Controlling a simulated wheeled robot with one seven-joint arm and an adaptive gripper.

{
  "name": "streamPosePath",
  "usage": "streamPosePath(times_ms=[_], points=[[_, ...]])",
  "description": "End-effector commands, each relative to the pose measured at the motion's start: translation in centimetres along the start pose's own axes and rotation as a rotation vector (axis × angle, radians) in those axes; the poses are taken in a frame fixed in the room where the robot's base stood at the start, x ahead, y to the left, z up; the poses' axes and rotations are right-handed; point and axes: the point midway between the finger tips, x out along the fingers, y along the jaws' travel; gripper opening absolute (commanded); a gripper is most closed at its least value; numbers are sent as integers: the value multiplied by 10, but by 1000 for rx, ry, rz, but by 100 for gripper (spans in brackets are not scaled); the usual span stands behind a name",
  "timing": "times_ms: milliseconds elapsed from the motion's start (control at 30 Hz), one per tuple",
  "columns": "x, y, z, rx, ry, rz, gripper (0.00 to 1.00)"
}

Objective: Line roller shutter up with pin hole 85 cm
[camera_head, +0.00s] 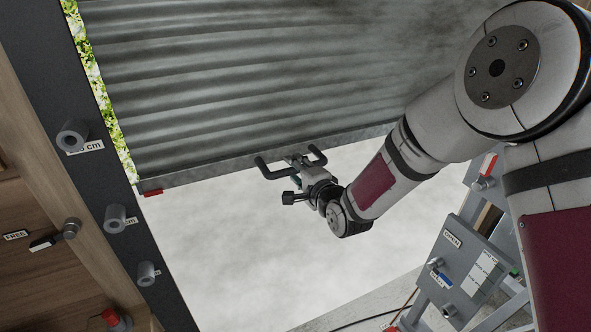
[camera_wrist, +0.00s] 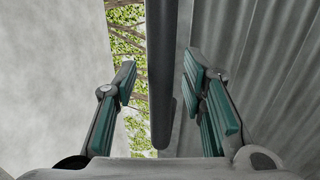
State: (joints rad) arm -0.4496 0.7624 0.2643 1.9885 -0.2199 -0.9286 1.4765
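The grey corrugated roller shutter (camera_head: 240,80) fills the upper part of the head view, with clear space below its bottom rail (camera_head: 230,168). A red marker (camera_head: 153,192) sits at the rail's left end. The dark guide post at left carries three pin holes: an upper one (camera_head: 72,135), a middle one (camera_head: 115,217) and a lower one (camera_head: 147,273). Their labels are partly hidden; only "5 cm" or "cm" reads. The marker lies between the upper and middle holes, nearer the middle one. My gripper (camera_head: 303,168) is open at the dark shutter handle (camera_head: 272,171). In the wrist view the handle bar (camera_wrist: 162,80) passes between the spread fingers.
A knob with a dark lever (camera_head: 70,228) and a FREE label (camera_head: 16,235) are on the wooden wall at left. A red-topped object (camera_head: 113,318) is below. A grey control box (camera_head: 460,262) stands at lower right. The space below the shutter is clear.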

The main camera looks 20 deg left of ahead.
Motion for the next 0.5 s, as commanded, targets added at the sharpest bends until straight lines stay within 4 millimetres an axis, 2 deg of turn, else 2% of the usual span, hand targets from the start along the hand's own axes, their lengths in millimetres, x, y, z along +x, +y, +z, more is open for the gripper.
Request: streamPosePath(times_ms=[333,500], points=[[4,0,0,0,0,-1,38],[4,0,0,0,0,-1,0]])
